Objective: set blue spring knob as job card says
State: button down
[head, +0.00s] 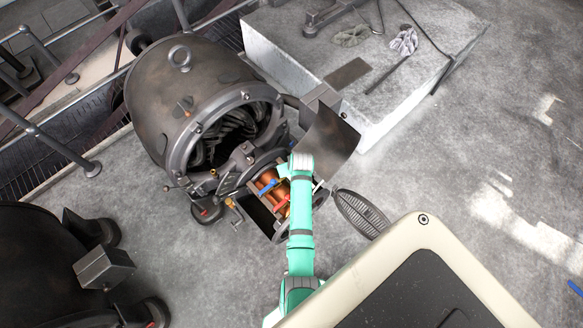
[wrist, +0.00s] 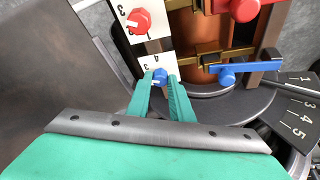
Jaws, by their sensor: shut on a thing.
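The blue spring knob (wrist: 160,74) shows between my fingertips in the wrist view, on a white numbered plate (wrist: 148,62). My gripper (wrist: 160,82) is shut on it, one green finger on each side. A pale mark shows on the knob's left side; the numerals around it are partly covered, so I cannot read its setting. A red knob (wrist: 139,20) sits above it on another numbered plate. In the head view my arm covers the knob and fingertips at the dynamo's (head: 190,95) open end. I see no readable job card.
A blue lever (wrist: 228,76) and a larger red part (wrist: 240,8) are right of the knob, near copper coils (head: 272,188). A dark numbered scale (wrist: 295,105) lies farther right. A curved metal cover (head: 330,140) stands close beside my gripper. A concrete block (head: 350,55) is behind.

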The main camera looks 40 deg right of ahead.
jog(key=shift+w+a+m, duration=0.1)
jog(key=shift+w+m, duration=0.1)
jog(key=shift+m, duration=0.3)
jog(key=shift+s+h, duration=0.15)
jog(key=shift+h, duration=0.15)
jog(key=c, duration=1.6)
grip_release()
jog(key=shift+o, duration=0.2)
jog(key=shift+r, duration=0.15)
jog(key=v, duration=1)
jog(key=shift+r, duration=0.35)
